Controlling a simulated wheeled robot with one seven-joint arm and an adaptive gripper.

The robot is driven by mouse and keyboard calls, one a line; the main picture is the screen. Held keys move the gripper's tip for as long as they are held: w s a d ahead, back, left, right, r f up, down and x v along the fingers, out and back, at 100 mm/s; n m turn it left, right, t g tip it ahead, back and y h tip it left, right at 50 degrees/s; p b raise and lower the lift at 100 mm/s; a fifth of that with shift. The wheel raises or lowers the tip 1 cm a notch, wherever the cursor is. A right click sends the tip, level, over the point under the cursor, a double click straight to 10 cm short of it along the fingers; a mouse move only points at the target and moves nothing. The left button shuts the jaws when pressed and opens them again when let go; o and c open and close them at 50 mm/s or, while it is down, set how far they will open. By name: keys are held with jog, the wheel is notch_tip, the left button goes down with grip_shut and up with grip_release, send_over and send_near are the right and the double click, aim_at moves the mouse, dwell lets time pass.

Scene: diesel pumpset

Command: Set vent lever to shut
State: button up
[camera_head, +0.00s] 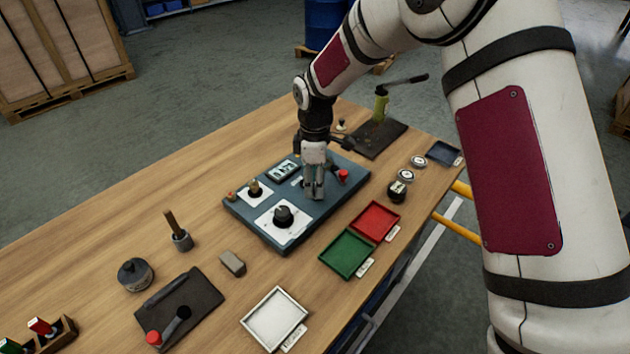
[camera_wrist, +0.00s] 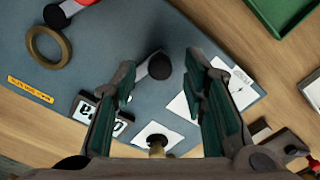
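The blue-grey control panel (camera_head: 262,232) lies on the wooden table, and my gripper (camera_head: 314,192) points down over its right half. In the wrist view, my gripper's two green-padded fingers (camera_wrist: 165,100) are spread apart with nothing held. A short lever (camera_wrist: 160,66) with a pale arm and black round end shows just beyond and between the fingertips, apparently untouched. In the head view the gripper hides it. A red-ended part (camera_head: 343,175) stands on the panel beside the gripper. No readable label shows which part is the vent lever.
The panel also carries a black knob (camera_head: 284,215), a small toggle (camera_head: 254,189) and a display (camera_head: 283,170). A brass ring (camera_wrist: 48,46) shows in the wrist view. Green (camera_head: 346,255) and red (camera_head: 375,222) trays lie in front. A red-knobbed lever (camera_head: 154,338) is at lower left.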

jog(key=shift+f, duration=0.25)
grip_shut()
